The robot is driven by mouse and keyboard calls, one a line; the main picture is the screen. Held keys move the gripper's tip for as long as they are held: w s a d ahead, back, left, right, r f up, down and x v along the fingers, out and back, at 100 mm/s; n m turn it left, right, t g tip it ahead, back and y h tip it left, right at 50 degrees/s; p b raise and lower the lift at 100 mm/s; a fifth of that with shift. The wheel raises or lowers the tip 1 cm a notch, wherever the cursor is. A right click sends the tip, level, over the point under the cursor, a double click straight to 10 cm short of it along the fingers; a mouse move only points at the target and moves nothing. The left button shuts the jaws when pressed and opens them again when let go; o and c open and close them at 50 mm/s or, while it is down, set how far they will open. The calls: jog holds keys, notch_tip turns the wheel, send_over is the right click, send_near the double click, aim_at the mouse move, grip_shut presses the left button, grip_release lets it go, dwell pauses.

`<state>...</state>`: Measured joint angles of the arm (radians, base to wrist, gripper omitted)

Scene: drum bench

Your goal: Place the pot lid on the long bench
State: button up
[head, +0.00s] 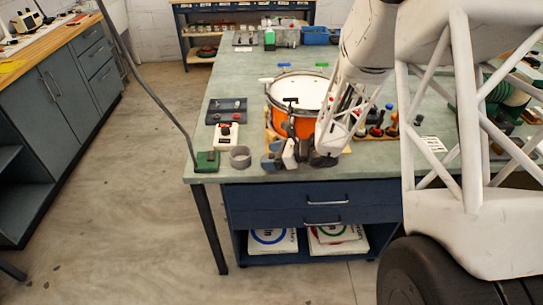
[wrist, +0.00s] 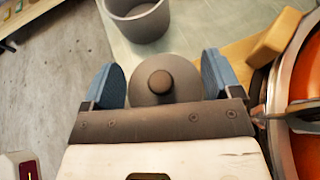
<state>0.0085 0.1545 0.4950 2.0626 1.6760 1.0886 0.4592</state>
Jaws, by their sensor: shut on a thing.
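The pot lid (wrist: 158,88) is a dark grey disc with a round knob, between the two blue fingers of my gripper (wrist: 160,86) in the wrist view. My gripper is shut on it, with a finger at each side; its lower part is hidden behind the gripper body. In the head view my gripper (head: 284,158) is over the front edge of the green-topped bench (head: 340,166); I cannot make out the lid clearly there. A grey open pot (head: 240,157) stands left of the gripper and shows ahead of the lid in the wrist view (wrist: 140,22).
An orange drum (head: 277,121) stands right behind the gripper. A white control box (head: 226,134), a dark tray (head: 227,110) and a green lamp base (head: 207,161) crowd the left end. A wooden-topped counter (head: 48,49) stands across the floor at left.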

jog(key=shift+f, duration=0.6)
jog(key=o, duration=0.7)
jog(key=shift+s+f, duration=0.1)
jog(key=shift+f, duration=0.05)
jog(key=shift+o, duration=0.2)
jog(key=shift+r, duration=0.4)
jog(key=shift+s+d+r, duration=0.1)
jog(key=shift+d+r, duration=0.35)
jog(key=shift+d, duration=0.05)
jog(key=shift+r+v, duration=0.1)
jog(key=shift+v, duration=2.65)
jog(key=shift+r+v, duration=0.15)
jog(key=shift+v, duration=2.55)
